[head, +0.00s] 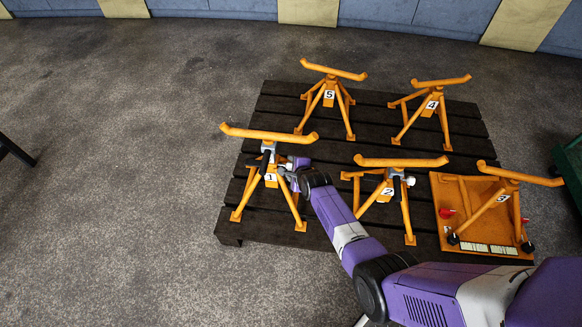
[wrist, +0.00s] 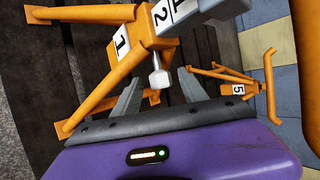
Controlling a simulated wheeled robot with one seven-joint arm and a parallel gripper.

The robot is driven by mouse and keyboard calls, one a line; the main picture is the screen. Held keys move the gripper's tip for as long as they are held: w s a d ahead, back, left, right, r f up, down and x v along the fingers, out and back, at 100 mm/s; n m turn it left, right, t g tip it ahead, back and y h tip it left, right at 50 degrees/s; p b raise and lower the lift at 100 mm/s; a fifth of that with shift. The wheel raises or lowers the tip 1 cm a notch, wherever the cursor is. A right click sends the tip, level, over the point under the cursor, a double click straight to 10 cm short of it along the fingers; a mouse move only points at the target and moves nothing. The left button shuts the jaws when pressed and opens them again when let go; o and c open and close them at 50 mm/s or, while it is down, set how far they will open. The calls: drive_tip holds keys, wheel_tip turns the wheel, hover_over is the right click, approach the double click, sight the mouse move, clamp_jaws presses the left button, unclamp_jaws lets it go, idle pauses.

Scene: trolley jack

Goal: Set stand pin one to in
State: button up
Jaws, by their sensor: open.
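Stand one (head: 270,179) is an orange tripod jack stand with a "1" label, on the left front of the dark pallet. In the wrist view its orange body (wrist: 145,33) fills the top, with a grey post above. Stand pin one (wrist: 158,76) is a small grey bolt with a wider head, sticking out of the body. My gripper (wrist: 152,80) is open, with one grey finger on each side of the pin head; I cannot tell if either finger touches it. In the head view my gripper (head: 290,170) is at the right side of stand one, and the pin is hidden.
Stand two (head: 387,190) is close to the right of my forearm. Stand five (head: 329,97) and stand four (head: 431,106) are at the back of the pallet (head: 262,110). Stand three (head: 502,200) is by an orange tray (head: 443,188) at the right. Grey floor is clear to the left.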

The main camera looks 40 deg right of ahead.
drive_tip(key=p+v, duration=0.4)
drive_tip(key=v, duration=0.3)
drive_tip(key=shift+s+r, duration=0.2)
drive_tip(key=shift+a, duration=0.1)
drive_tip(key=s+a+r+n+t, duration=0.1)
drive_tip(key=s+a+r+n, duration=0.15)
drive_tip(key=s+n, duration=0.4)
drive_tip(key=s+a+r+n+t, duration=0.1)
drive_tip(key=s+a+n, duration=0.2)
drive_tip(key=s, duration=0.6)
drive_tip(key=s+a+r+n+t+y, duration=0.2)
drive_tip(key=s+a+r+n, duration=0.65)
drive_tip(key=s+r, duration=0.3)
drive_tip(key=s+a+r+n+t+y, duration=0.1)
drive_tip(key=s+a+r+n, duration=0.25)
drive_tip(key=r, duration=0.55)
drive_tip(key=s+a+r+n+t+y, duration=0.1)
drive_tip(key=s+a+r+n, duration=0.3)
drive_tip(key=r, duration=0.5)
wheel_tip(320, 180, up, 15)
drive_tip(key=s+n+p, duration=0.1)
drive_tip(key=p, duration=1.5)
drive_tip(key=shift+d+r, duration=0.25)
drive_tip(key=shift+d, duration=0.15)
